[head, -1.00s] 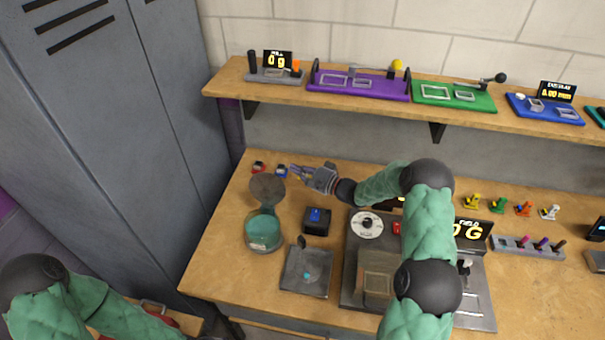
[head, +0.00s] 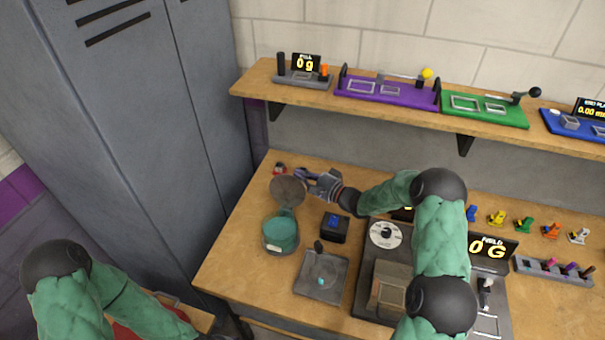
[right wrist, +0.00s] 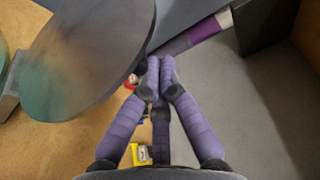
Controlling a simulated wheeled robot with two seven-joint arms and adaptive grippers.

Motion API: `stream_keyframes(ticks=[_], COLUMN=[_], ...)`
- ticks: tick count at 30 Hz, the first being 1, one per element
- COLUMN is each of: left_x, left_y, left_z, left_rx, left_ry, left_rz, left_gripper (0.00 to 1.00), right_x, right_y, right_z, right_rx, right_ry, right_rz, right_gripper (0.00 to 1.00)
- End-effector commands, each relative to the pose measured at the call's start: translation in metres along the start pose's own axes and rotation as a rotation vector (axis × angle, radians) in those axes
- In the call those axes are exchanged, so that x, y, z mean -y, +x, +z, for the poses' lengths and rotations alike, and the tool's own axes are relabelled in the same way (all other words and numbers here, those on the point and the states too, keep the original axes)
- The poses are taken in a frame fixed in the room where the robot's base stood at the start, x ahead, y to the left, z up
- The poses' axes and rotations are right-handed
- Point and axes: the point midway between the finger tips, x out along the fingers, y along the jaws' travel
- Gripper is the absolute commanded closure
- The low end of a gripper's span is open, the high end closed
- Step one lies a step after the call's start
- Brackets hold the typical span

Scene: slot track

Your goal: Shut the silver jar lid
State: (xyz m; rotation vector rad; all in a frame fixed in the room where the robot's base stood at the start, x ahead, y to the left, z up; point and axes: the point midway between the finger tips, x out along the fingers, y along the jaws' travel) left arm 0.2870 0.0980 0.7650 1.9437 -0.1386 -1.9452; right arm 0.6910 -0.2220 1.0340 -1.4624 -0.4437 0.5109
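The jar (head: 281,233) is a teal glass-like vessel standing on the left part of the bench. Its round silver lid (head: 287,190) stands open, tilted up at the jar's back edge. The lid fills the upper left of the right wrist view (right wrist: 85,55) as a large grey disc. My right gripper (head: 303,174) is just behind and right of the lid's upper edge. In the right wrist view its purple fingers (right wrist: 155,75) meet at the tips, with nothing seen between them. The tips are close to the lid's rim; I cannot tell if they touch. My left gripper is out of sight.
A small black box with a blue top (head: 335,227) and a grey plate with an upright knob (head: 321,276) stand right of the jar. A small red item (head: 279,168) lies behind the lid. A shelf (head: 420,112) with devices runs above the bench.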

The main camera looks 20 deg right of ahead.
Motion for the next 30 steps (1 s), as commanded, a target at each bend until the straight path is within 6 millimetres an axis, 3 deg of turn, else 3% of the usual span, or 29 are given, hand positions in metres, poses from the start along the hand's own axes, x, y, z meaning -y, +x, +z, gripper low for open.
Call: stream_keyframes(ticks=[14,30], left_x=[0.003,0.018], left_y=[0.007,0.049], left_z=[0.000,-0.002], left_rx=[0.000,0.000], left_ry=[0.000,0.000], left_rz=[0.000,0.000], left_gripper=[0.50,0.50], right_x=[0.005,0.017], right_y=[-0.004,-0.023], right_z=[0.009,0.062], right_rx=[0.001,0.001], right_ry=[-0.089,-0.528], right_rz=[-0.034,-0.202], right_gripper=[1.00,1.00])
